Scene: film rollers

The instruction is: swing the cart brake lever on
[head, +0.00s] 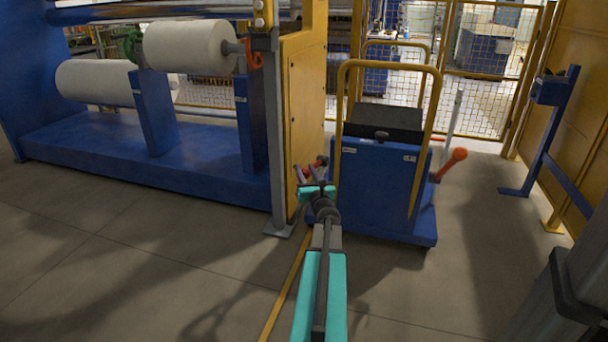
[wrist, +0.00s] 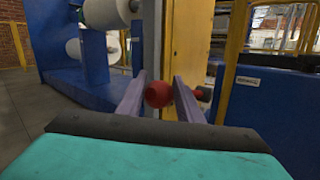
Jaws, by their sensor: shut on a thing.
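The blue cart (head: 375,180) with a yellow handle frame stands right of my arm in the head view. A red ball knob (wrist: 158,94) sits between the two fingers of my gripper (wrist: 160,88) in the wrist view, with a dark stem running right toward the cart; it looks like the brake lever's end. In the head view my gripper (head: 310,172) is at the cart's left side, shut on this red knob, which is partly hidden by the fingers. A second lever with an orange-red ball (head: 459,154) stands at the cart's right side.
A blue roller stand (head: 200,165) with white film rolls (head: 190,46) is on the left. A yellow machine panel (head: 303,110) and a grey post (head: 279,150) stand close behind my gripper. A mesh fence (head: 490,70) is behind the cart. Floor is clear at the front left.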

